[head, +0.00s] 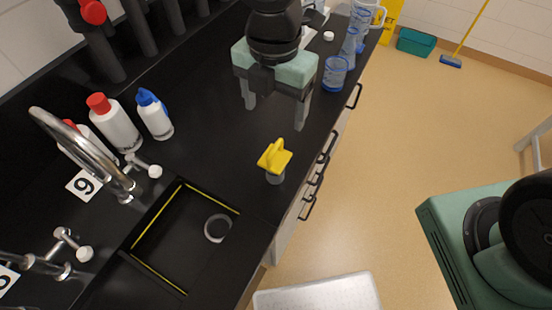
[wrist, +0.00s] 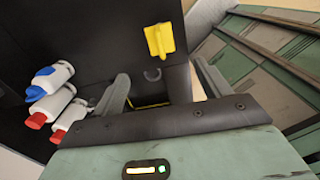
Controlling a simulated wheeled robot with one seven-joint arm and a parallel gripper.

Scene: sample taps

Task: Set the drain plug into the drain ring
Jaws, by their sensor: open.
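The drain plug (head: 275,160), with a yellow grip on a grey round base, stands on the black worktop near its front edge, to the right of the sink. In the wrist view its yellow grip (wrist: 159,41) is at the upper middle, beyond the fingers. The drain ring (head: 218,228) is a grey ring on the floor of the dark sink, with nothing seen in it.
The sink (head: 165,232) has yellow-marked edges and a tall steel tap (head: 85,150) behind it. White bottles (head: 115,124) with red and blue caps stand at the back left. Blue-tinted glassware (head: 335,75) stands to the right of my gripper. The worktop around the plug is clear.

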